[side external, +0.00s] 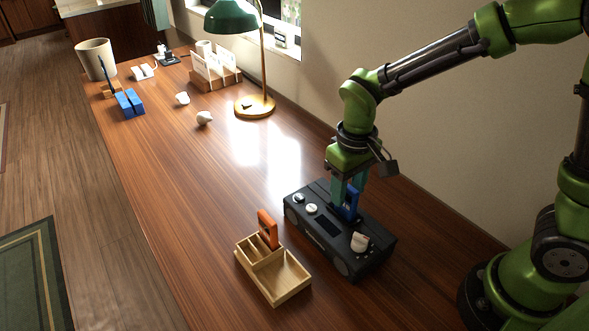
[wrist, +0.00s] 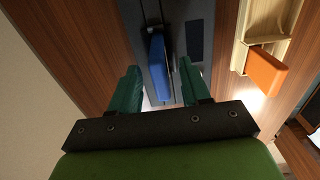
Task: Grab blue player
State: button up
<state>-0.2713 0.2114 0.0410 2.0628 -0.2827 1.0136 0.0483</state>
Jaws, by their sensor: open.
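The blue player (side external: 347,203) stands upright on top of a black radio-like box (side external: 325,231) with knobs. My gripper (side external: 346,186) points down right over the player, its teal fingers on either side of it in the side view. In the wrist view the blue player (wrist: 157,66) shows between the two fingers of my gripper (wrist: 160,82), with a gap on each side. The gripper is open and holds nothing. The player's lower end is hard to make out.
A wooden tray (side external: 290,287) with an orange player (side external: 267,228) stands just left of the box. A white object (side external: 359,242) sits on the box's right end. The middle of the table is clear.

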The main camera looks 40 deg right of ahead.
aim_at(346, 203)
jog(key=shift+f, duration=1.4)
grip_shut()
